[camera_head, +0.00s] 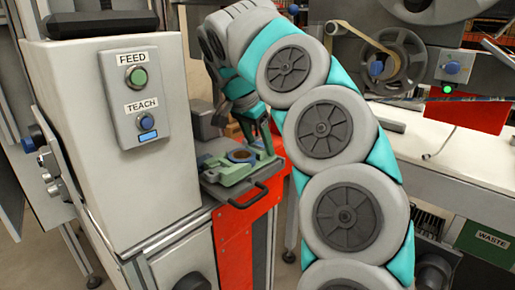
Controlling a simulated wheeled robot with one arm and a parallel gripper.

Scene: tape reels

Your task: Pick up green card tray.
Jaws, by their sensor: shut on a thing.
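The green card tray (232,175) sits on the grey top of the machine, left of my arm, near the front edge with the black handle. A round brown and dark piece (241,156) shows at its middle. My gripper (262,147) reaches down from above to the tray's right, far part and is shut on it. I cannot tell whether the tray is lifted off the surface.
A grey cabinet with FEED (138,76) and TEACH (143,124) buttons stands close on the left. A black handle (248,196) juts out below the tray. A white bench (450,160) with a reel (390,62) and a WASTE label (491,238) is on the right.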

